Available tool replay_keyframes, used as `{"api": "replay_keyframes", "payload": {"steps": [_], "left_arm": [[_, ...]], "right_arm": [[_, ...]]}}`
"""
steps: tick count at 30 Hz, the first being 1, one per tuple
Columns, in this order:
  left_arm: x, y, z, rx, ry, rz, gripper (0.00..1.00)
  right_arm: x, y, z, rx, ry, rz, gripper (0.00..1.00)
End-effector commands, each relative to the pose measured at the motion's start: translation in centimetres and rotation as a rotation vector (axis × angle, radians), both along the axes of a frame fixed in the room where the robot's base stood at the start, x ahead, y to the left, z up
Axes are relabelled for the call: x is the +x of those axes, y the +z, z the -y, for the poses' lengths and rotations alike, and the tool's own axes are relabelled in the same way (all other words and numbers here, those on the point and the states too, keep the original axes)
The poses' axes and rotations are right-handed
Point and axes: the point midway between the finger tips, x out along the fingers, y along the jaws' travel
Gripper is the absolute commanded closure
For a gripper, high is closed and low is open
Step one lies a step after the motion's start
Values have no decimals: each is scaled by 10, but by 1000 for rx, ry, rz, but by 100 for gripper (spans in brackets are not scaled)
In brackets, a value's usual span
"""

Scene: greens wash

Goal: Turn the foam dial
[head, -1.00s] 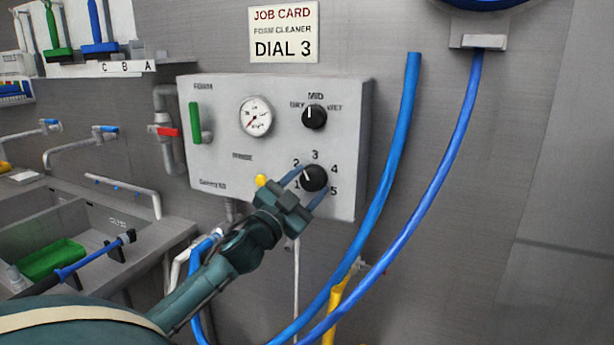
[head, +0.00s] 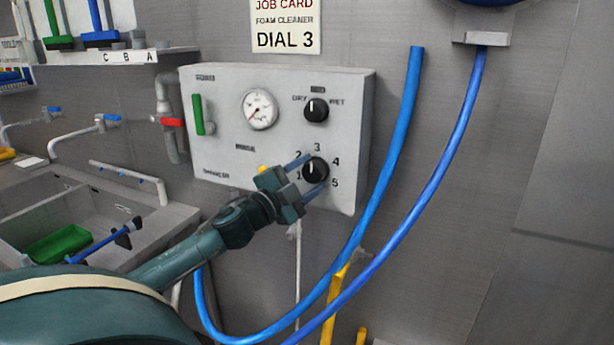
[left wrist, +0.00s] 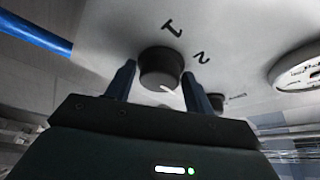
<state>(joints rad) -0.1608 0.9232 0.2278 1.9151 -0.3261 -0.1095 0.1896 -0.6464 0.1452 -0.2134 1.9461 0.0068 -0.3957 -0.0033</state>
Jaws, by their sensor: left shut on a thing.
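The foam dial (head: 316,171) is a black round knob at the lower right of a grey control box. Numbers 1 to 5 are printed around it, and its white mark points roughly up, near the 3. My left gripper (head: 314,173) reaches it from the lower left, with its blue fingers on either side, shut on it. In the left wrist view the dial (left wrist: 161,66) sits between the two fingers (left wrist: 160,88), with the numbers 1 and 2 visible beyond. A job card (head: 285,38) above the box reads "DIAL 3". My right gripper is not in view.
The grey box (head: 230,150) also carries a gauge (head: 260,109), a green handle (head: 197,114) and a second black knob (head: 316,110) marked DRY and WET. Blue hoses (head: 392,170) hang to the right. A sink (head: 150,225) is at the left.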

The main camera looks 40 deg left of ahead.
Motion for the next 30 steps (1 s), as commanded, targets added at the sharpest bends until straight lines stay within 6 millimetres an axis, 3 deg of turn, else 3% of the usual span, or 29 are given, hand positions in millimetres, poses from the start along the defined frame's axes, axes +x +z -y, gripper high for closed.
{"api": "replay_keyframes", "payload": {"steps": [7,8,12,22,30], "left_arm": [[0,0,0,-2,-1,-1,70],[0,0,0,-2,-1,-1,45],[0,0,0,-2,0,0,35],[-4,-2,0,-2,0,-1,35],[-38,-11,-1,-3,1,-4,35]], "right_arm": [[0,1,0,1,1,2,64],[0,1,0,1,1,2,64],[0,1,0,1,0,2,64],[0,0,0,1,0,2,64],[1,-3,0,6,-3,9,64]]}}
